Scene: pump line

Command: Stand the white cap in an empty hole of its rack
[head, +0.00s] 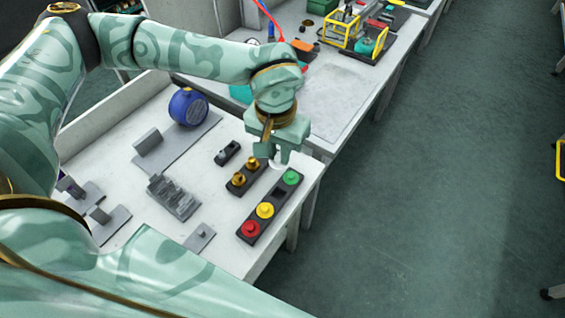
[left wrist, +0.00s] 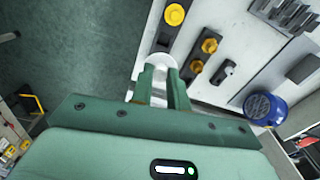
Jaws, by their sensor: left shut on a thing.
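My left gripper (head: 281,157) is shut on the white cap (head: 275,163), of which only a small part shows below the fingers. In the left wrist view the white cap (left wrist: 160,61) sits between the fingertips (left wrist: 160,80). The dark rack (head: 273,201) lies at the table's right edge. It holds a red cap (head: 251,228), a yellow cap (head: 265,210) and a green cap (head: 291,177). An empty hole (head: 281,192) shows between yellow and green. The gripper appears above the rack's far end; the exact gap cannot be told. My right gripper is not in view.
A small dark block with brass fittings (head: 252,163) stands left of the rack, with another black block (head: 228,152) behind. A ribbed grey part (head: 173,197) and a blue round gauge (head: 188,107) are farther left. Open floor (head: 420,190) lies to the right.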

